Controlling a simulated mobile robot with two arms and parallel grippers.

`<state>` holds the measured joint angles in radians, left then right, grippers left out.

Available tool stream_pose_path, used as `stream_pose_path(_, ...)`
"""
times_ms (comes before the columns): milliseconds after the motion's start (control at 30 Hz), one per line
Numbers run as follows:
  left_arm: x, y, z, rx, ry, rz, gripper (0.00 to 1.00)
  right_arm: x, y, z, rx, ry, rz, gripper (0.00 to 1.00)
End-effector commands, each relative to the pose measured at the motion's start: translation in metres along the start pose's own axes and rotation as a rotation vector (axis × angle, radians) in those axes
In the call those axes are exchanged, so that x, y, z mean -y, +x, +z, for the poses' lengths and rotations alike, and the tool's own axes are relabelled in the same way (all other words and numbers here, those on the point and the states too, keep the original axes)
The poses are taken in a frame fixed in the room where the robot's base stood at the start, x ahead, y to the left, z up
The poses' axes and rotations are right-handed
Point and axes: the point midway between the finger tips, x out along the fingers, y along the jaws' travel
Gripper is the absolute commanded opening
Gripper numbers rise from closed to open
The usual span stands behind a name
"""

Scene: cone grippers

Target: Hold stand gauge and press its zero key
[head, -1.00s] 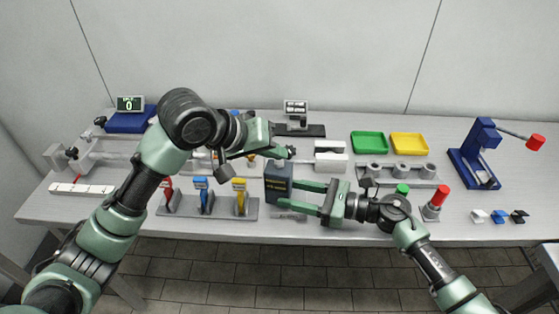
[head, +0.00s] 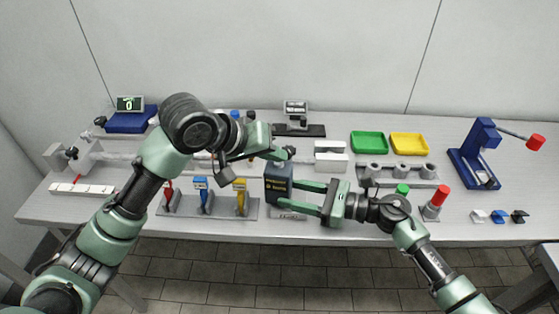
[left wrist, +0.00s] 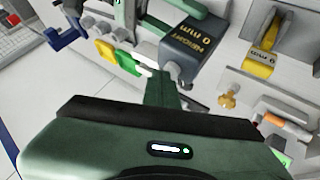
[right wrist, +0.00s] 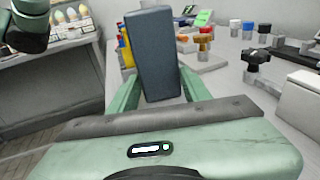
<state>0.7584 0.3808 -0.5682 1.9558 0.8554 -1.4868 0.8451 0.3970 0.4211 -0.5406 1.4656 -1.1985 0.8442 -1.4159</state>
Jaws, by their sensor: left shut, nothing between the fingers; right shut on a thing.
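The stand gauge is a dark blue-grey box (head: 278,186) with small light lettering on its face, upright near the front of the bench. It also shows in the left wrist view (left wrist: 190,55), where its face reads "0 mm" and "HEIGHT", and from another side in the right wrist view (right wrist: 157,60). My right gripper (head: 308,195) is shut on the gauge, one finger on each side. My left gripper (head: 285,153) is shut and empty just above the gauge's top; I cannot tell whether it touches. I cannot make out the zero key.
A rack of red, blue and yellow gauges (head: 205,198) stands left of the gauge. Green (head: 368,142) and yellow (head: 408,144) trays lie behind right. A post with a red top (head: 440,197) and a blue lever press (head: 478,150) stand further right.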

Motion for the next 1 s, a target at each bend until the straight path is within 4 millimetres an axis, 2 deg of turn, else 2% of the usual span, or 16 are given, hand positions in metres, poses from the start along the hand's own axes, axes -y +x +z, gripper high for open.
stream_pose_path(1000,-0.009,-0.012,-0.009,0.001,0.0,0.0,0.0,0.0,0.0,0.0,0.0,0.0,0.0,0.25)
